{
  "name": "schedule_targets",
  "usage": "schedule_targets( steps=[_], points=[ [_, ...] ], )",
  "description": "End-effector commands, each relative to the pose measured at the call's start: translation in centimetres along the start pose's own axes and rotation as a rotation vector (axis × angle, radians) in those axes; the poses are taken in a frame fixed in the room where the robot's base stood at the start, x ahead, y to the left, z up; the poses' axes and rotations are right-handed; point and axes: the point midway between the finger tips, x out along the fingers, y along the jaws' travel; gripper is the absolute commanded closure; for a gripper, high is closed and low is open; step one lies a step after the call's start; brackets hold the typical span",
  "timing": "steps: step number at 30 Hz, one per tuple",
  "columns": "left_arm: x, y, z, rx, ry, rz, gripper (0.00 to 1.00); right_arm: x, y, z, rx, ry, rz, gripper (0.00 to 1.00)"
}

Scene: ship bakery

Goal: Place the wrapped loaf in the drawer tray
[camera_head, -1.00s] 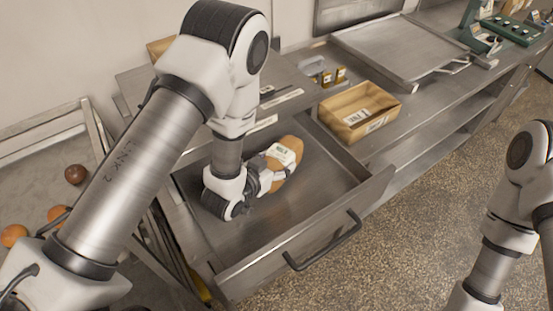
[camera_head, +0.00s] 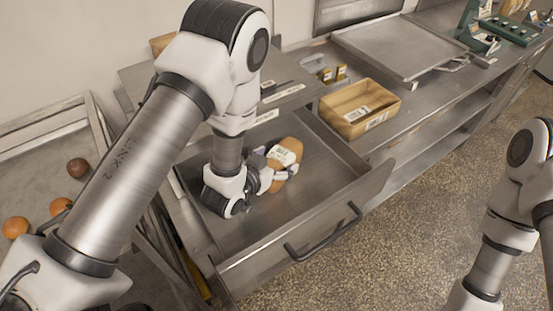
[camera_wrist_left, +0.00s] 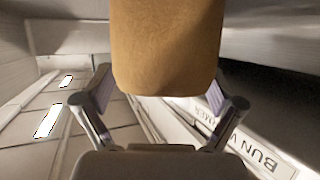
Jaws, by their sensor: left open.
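The wrapped loaf (camera_head: 289,147), brown with a white label, lies inside the open metal drawer tray (camera_head: 325,180). My left gripper (camera_head: 275,168) is down in the drawer with its fingers apart, one on each side of the loaf's near end. In the left wrist view the loaf (camera_wrist_left: 167,45) fills the top middle, between the spread fingers of my left gripper (camera_wrist_left: 160,98). Gaps show between the fingertips and the loaf there. My right arm shows at the right edge of the head view, but its gripper is out of frame.
A wooden box (camera_head: 345,127) with labels stands on the counter right of the drawer. A flat metal tray (camera_head: 400,45) lies farther back. The drawer's front wall and handle (camera_head: 325,235) stand out over the floor. Round brown items (camera_head: 77,168) lie at left.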

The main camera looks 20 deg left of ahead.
Motion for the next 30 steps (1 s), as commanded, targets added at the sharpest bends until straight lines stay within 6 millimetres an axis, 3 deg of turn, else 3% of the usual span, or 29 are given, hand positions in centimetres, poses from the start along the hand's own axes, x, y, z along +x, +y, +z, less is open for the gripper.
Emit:
schedule_targets(
  steps=[6,8,14,16,21,25,30],
  points=[
    [-0.8,0.0,-1.9,0.000,0.001,0.000,0.06,-1.8,0.0,0.0,0.000,0.000,0.000,0.60],
    [-1.6,0.0,-0.8,-0.001,-0.003,-0.001,0.06,-0.3,0.0,-0.1,0.000,0.002,0.000,0.60],
    [-6.5,0.0,-0.7,-0.002,-0.002,-0.001,0.06,1.4,0.0,0.0,0.000,0.000,0.000,0.60],
    [-8.0,0.0,-1.9,-0.004,-0.007,0.002,0.06,-1.7,0.0,0.1,0.000,-0.001,0.000,0.60],
    [-10.4,0.0,-2.0,-0.004,-0.007,-0.001,0.06,-5.3,0.0,-0.1,0.000,0.001,0.000,0.60],
    [-11.8,0.0,-1.8,-0.003,-0.005,0.000,0.06,-7.2,-0.1,0.0,0.000,0.001,0.000,0.60],
    [-12.5,0.0,-1.3,-0.001,-0.001,0.000,0.06,-7.8,-0.1,0.0,0.000,0.000,0.000,0.60]
  ],
)
